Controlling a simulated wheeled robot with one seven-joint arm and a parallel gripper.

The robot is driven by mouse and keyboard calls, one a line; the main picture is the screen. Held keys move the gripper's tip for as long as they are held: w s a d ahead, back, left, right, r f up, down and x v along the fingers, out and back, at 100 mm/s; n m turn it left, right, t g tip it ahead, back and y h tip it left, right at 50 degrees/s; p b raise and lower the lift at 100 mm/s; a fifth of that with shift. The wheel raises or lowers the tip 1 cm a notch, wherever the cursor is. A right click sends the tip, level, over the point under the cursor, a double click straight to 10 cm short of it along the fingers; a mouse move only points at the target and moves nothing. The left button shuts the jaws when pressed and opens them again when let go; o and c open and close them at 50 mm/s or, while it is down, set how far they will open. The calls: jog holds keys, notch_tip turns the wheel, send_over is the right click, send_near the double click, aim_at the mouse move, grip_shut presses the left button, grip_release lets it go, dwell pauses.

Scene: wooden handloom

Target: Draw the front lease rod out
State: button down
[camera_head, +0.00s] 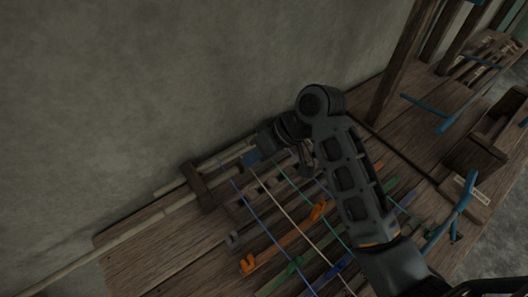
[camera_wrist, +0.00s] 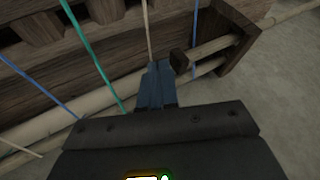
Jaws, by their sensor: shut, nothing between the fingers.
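Two pale wooden rods run through a dark wooden bracket (camera_head: 196,187) along the wall side of the loom. One long rod (camera_head: 100,250) sticks out far to the lower left, past the bench end. The other rod (camera_head: 168,187) shows only a short end beyond the bracket. I cannot tell which is the front lease rod. My gripper (camera_head: 252,158) is shut and empty, its blue fingers above or beside the rods, right of the bracket. In the wrist view, the fingertips (camera_wrist: 157,70) point toward a rod with a dark block (camera_wrist: 180,61) on it; contact is unclear.
Coloured warp threads cross the bench, including blue (camera_head: 250,205), cream (camera_head: 285,210) and green (camera_head: 310,205) ones. Orange hooked pieces (camera_head: 268,252) lie below them. A grey wall (camera_head: 150,80) stands close behind. Loom posts (camera_head: 398,60) and a blue handle (camera_head: 458,205) are to the right.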

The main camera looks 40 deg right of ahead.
aim_at(230, 172)
jog(key=shift+a, duration=0.25)
jog(key=shift+a+p, duration=0.7)
jog(key=shift+a, duration=1.75)
